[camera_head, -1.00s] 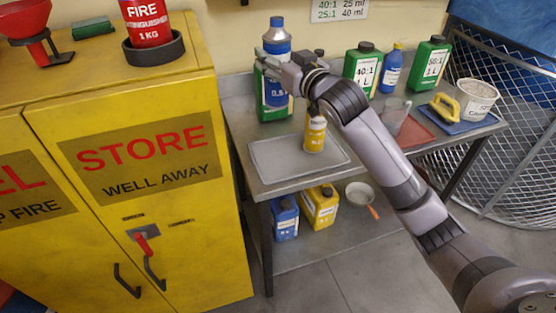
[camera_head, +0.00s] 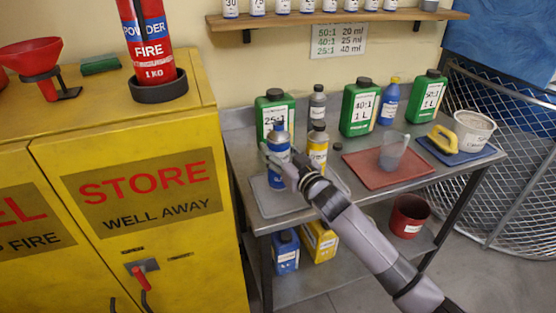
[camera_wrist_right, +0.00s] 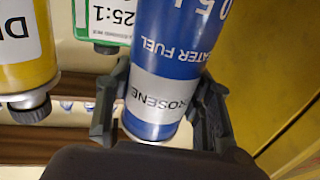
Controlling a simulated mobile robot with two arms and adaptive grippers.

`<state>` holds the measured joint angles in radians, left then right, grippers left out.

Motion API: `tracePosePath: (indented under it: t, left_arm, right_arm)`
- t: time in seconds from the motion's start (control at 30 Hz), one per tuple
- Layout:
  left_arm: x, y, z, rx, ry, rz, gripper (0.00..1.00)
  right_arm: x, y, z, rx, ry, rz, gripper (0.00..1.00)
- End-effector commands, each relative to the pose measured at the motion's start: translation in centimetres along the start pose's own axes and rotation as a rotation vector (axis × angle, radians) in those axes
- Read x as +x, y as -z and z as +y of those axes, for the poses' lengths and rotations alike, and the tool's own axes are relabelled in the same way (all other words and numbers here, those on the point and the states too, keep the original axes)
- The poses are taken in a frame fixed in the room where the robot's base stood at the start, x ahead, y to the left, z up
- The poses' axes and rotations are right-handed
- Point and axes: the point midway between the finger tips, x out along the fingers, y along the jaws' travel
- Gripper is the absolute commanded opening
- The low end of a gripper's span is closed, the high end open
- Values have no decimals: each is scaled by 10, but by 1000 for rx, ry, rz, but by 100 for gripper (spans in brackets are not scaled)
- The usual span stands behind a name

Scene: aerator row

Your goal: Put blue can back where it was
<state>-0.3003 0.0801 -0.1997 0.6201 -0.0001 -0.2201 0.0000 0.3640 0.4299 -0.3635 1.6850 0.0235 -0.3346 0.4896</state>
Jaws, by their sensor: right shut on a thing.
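The blue can (camera_head: 278,170), with a blue cap and a silver label band, is upright in my right gripper (camera_head: 283,160). The gripper is shut around it. In the right wrist view the can (camera_wrist_right: 168,60) sits between the two dark fingers (camera_wrist_right: 160,104), its label reading in part "heater fuel". The can is over the grey tray (camera_head: 268,207) at the bench's left end. I cannot tell whether its base touches the tray. A yellow can (camera_head: 317,150) stands close on its right and also shows in the wrist view (camera_wrist_right: 22,55). My left gripper is not in view.
A green 25:1 bottle (camera_head: 275,108) stands behind the can, with a grey bottle (camera_head: 317,103) beside it. More bottles stand along the back. A red mat (camera_head: 375,172) with a clear beaker (camera_head: 391,152) lies to the right. The yellow cabinet (camera_head: 140,200) is close on the left.

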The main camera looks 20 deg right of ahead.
Motion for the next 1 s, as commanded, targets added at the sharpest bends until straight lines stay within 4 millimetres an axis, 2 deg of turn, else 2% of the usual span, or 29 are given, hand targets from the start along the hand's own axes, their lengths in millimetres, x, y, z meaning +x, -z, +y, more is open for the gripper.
tracePosePath:
  t: [0.1,0.2,0.63,0.67,0.93,1.0]
  left_arm:
    - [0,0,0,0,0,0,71]
    - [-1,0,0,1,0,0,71]
    - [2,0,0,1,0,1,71]
    - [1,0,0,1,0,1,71]
    - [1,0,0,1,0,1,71]
    - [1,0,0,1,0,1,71]
  right_arm:
    - [0,-20,0,3,-1,-3,15]
    - [0,-30,0,3,-1,-2,15]
    - [0,-36,0,1,0,0,15]
    - [0,-36,0,1,0,-1,49]
    - [0,-35,0,1,0,-2,67]
    - [0,-35,0,1,0,-2,68]
